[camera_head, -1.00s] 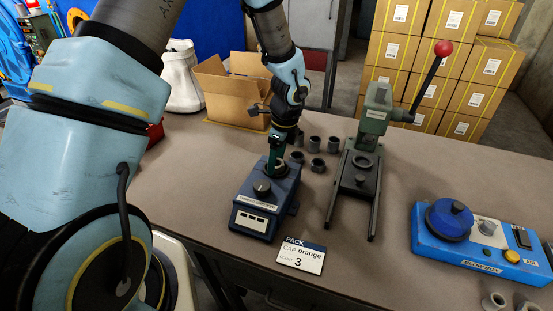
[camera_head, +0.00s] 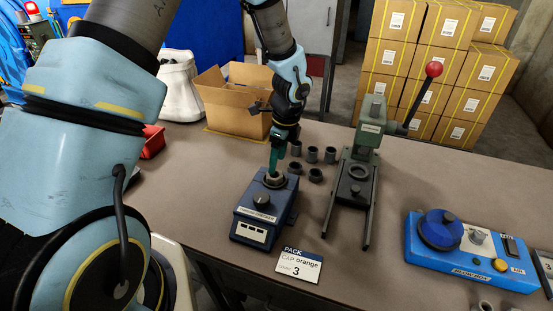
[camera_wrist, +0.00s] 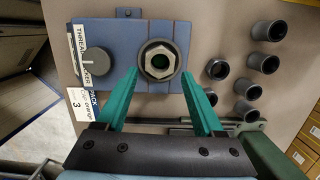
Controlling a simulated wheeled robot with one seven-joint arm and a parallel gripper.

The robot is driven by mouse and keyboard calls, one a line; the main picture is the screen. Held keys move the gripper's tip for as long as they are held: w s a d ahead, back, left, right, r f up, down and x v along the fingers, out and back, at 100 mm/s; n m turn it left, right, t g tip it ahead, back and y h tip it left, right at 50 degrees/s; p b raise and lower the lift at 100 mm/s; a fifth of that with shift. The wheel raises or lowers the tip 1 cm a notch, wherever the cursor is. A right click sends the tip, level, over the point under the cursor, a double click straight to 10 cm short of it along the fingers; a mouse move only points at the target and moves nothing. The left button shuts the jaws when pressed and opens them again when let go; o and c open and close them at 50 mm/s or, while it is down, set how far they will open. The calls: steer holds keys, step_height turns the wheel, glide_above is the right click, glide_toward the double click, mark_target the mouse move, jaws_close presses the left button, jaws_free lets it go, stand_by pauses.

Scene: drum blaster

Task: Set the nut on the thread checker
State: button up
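The blue thread checker (camera_head: 265,213) stands on the table in front of my arm, with a dark knob on top and a small white display on its front. It also shows in the wrist view (camera_wrist: 120,32). A metallic hex nut (camera_wrist: 160,47) sits in the checker's round dark seat, looking flat and centred. In the head view the nut is too small to make out clearly. My gripper (camera_wrist: 160,73) has teal fingers spread wide, one on each side of the nut with visible gaps. In the head view my gripper (camera_head: 273,171) is just above the seat.
Several grey cylindrical caps (camera_head: 312,154) stand right of the checker, close to it. A green press (camera_head: 372,125) with a red-knobbed lever is beyond them. A blue control box (camera_head: 470,250) is at right. A card (camera_head: 299,265) reading "CAP orange 3" lies in front. An open carton (camera_head: 232,105) stands behind.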

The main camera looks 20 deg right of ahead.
mark_target(280, 176)
steer(key=r+p, duration=0.1)
steer(key=r, duration=0.1)
steer(key=r+p, duration=0.2)
steer(key=r, duration=0.1)
steer(key=shift+s+d+r, duration=0.3)
steer(key=shift+r, duration=0.05)
stand_by(0.4)
steer(key=w+a+r+n+b, duration=0.1)
steer(key=w+a+r+n, duration=0.15)
steer(key=a+n, duration=0.45)
steer(key=w+a+r+n+b, duration=0.1)
steer(key=a+r+n+b, duration=0.3)
steer(key=a, duration=0.6)
steer(key=s+a+n, duration=0.3)
steer(key=a+n, duration=0.4)
steer(key=s+a+r+n+h, duration=0.1)
steer(key=s+a+n, duration=0.2)
steer(key=a+n, duration=0.4)
steer(key=shift+r, duration=0.15)
steer(key=shift+s+a+n, duration=0.15)
steer(key=shift+n, duration=0.35)
steer(key=shift+c, duration=0.2)
